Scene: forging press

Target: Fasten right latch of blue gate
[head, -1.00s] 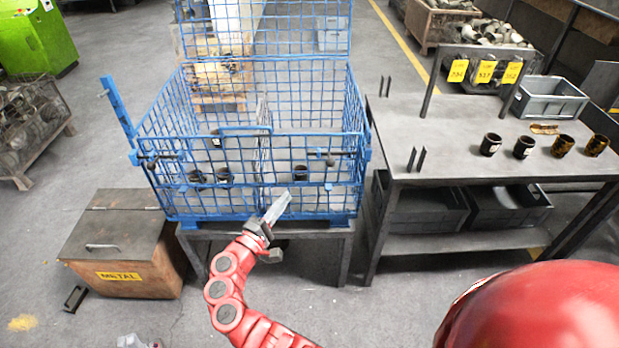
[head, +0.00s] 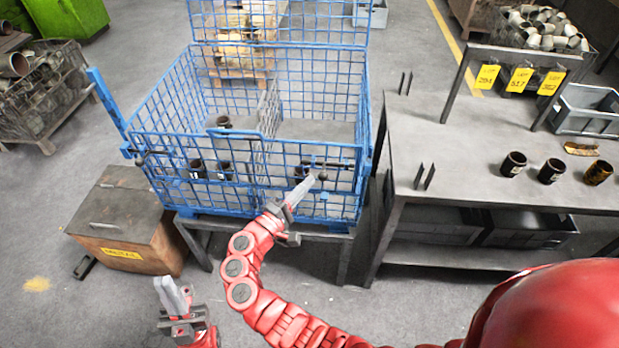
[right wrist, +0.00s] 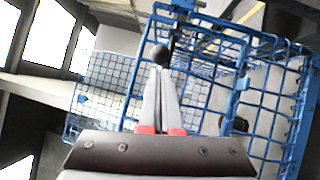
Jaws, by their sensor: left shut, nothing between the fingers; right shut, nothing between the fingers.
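The blue gate (head: 215,200) is the front mesh panel of a blue wire cage, and it stands upright. Its right latch (head: 323,176) is a dark bar with a round knob at the gate's upper right. In the right wrist view the black knob (right wrist: 160,55) shows just past my fingertips. My right gripper (head: 307,184) is shut and empty, its tips close to the knob; I cannot tell whether they touch. It also shows in the right wrist view (right wrist: 160,75). My left gripper (head: 168,288) is shut and empty, low in front of the cage, apart from it.
A left latch (head: 140,158) sits at the gate's other end. Several dark cylinders stand inside the cage. A brown metal box (head: 125,215) stands at left. A grey workbench (head: 450,160) with cups stands close at the cage's right.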

